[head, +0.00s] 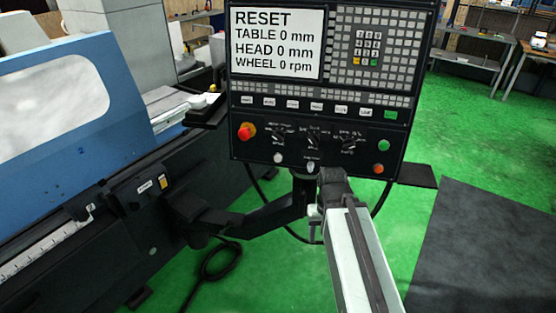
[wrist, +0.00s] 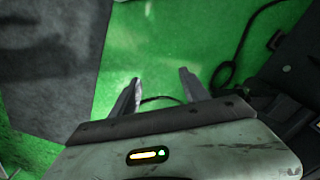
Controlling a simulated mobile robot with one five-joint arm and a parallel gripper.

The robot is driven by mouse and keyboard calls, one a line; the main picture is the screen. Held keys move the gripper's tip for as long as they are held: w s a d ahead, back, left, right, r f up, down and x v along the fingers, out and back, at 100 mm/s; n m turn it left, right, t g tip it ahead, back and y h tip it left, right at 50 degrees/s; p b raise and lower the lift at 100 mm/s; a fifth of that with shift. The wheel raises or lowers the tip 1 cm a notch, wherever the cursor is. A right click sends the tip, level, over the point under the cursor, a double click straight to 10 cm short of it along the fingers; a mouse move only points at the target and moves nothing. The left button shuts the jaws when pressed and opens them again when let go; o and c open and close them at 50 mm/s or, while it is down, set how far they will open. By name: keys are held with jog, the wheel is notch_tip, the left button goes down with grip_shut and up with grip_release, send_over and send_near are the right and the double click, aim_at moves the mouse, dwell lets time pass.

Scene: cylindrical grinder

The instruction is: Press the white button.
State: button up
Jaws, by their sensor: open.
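The black control panel (head: 240,165) hangs in the middle of the head view. Two small pale round buttons sit on its lower edge, one at the left (head: 278,158) and one near the middle (head: 311,167); I cannot tell which is the white button. My arm rises from the bottom of the head view and ends just below the panel, where my gripper is not clearly visible. In the wrist view my gripper (wrist: 160,86) is open, its two fingers apart with nothing between them, over green floor. No panel button shows in the wrist view.
A red knob (head: 246,131), a green button (head: 383,145) and an orange button (head: 378,168) are also on the panel. The panel's support arm (head: 275,218) and a loose cable (head: 214,262) lie below. The blue grinder (head: 85,120) stands left; a dark mat (head: 480,260) lies right.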

grip_shut()
dwell(1.5)
